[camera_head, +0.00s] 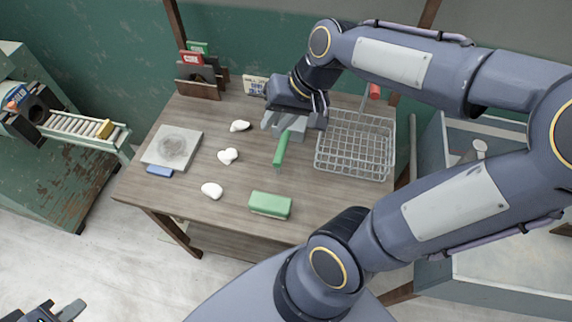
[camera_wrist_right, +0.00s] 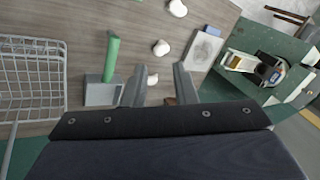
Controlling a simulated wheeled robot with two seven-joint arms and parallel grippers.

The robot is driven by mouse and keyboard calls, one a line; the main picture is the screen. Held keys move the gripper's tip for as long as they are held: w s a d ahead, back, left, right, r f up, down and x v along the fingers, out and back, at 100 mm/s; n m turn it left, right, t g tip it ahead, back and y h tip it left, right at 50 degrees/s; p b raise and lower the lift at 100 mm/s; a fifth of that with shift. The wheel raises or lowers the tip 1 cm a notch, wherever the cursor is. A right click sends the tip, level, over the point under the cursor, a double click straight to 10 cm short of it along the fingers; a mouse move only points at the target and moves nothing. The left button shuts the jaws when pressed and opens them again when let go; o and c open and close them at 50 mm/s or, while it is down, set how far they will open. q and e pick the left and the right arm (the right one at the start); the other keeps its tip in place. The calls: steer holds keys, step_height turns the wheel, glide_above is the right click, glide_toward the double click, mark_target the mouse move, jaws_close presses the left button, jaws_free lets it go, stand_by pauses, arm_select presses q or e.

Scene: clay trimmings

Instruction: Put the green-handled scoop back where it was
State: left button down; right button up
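The green-handled scoop lies on the wooden table, its green handle (camera_head: 281,150) pointing toward the table's front and its grey pan partly hidden by my right gripper. In the right wrist view its handle (camera_wrist_right: 112,58) and boxy grey pan (camera_wrist_right: 101,93) show left of the fingers. My right gripper (camera_head: 295,122) is over the table's back half. Its fingers (camera_wrist_right: 159,85) are apart, with no scoop between them; the pan is just beside the left finger, and I cannot tell whether they touch. My left gripper (camera_head: 60,311) is at the bottom left, far from the table, its fingers apart and empty.
A wire basket (camera_head: 355,147) stands right of the scoop, a red-handled tool (camera_head: 375,91) at its back. White lumps (camera_head: 228,156), a grey slab (camera_head: 180,133), a blue block (camera_head: 160,171) and a green block (camera_head: 270,205) lie around. A card rack (camera_head: 200,85) stands at the back left.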

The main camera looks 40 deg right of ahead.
steer(key=s+a+f+n+t, duration=0.1)
steer(key=s+a+n, duration=0.2)
steer(key=s, duration=0.6)
steer(key=shift+s+a+n+t, duration=0.3)
steer(key=shift+s+a+t, duration=0.1)
steer(key=shift+a, duration=0.8)
steer(key=shift+w, duration=0.1)
